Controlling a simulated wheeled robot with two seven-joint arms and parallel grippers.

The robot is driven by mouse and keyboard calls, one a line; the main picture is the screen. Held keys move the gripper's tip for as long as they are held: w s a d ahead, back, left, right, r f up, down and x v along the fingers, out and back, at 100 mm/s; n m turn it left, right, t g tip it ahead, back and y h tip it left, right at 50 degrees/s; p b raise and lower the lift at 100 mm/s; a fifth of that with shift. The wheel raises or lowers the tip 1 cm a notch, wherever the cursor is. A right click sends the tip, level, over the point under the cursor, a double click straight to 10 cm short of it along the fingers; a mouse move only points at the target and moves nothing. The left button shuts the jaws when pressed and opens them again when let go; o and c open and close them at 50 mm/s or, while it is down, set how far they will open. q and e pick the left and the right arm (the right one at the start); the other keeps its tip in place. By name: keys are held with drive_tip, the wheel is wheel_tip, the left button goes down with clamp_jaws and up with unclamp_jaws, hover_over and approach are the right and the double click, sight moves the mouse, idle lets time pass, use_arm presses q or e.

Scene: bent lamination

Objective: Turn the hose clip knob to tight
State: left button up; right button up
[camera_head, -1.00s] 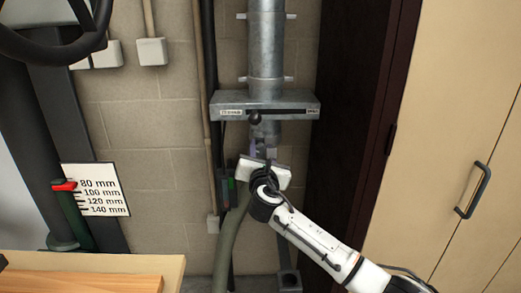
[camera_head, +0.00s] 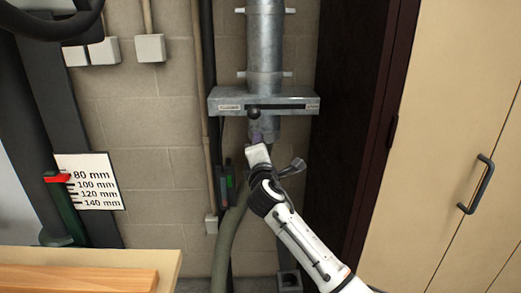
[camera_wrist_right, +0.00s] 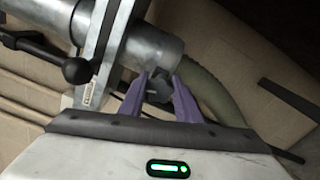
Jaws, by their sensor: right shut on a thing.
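The hose clip knob (camera_wrist_right: 158,88) is a small dark lobed knob below the end of the metal pipe (camera_wrist_right: 158,48) in the right wrist view. My right gripper (camera_wrist_right: 160,80) has its two purple fingers on either side of the knob and is shut on it. In the head view my right gripper (camera_head: 257,138) reaches up to the lower end of the pipe (camera_head: 265,50), and its body hides the knob. The grey-green hose (camera_head: 229,235) hangs below, and it also shows behind the right finger in the wrist view (camera_wrist_right: 208,92). My left gripper is not in view.
A metal slide gate (camera_head: 285,93) with a black ball handle (camera_head: 254,113) crosses the pipe just above my right gripper. A wooden bench (camera_head: 80,280) is at the lower left. A tall pale cabinet (camera_head: 455,110) stands at the right. A scale sign (camera_head: 88,181) hangs at left.

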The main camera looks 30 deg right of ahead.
drive_tip(key=shift+f+m+b, duration=0.1)
drive_tip(key=shift+m+b, duration=0.5)
drive_tip(key=shift+m, duration=1.3)
drive_tip(key=o, duration=1)
drive_tip(key=shift+o, duration=0.2)
drive_tip(key=v, duration=1)
drive_tip(key=shift+s, duration=0.2)
drive_tip(key=shift+a, duration=0.1)
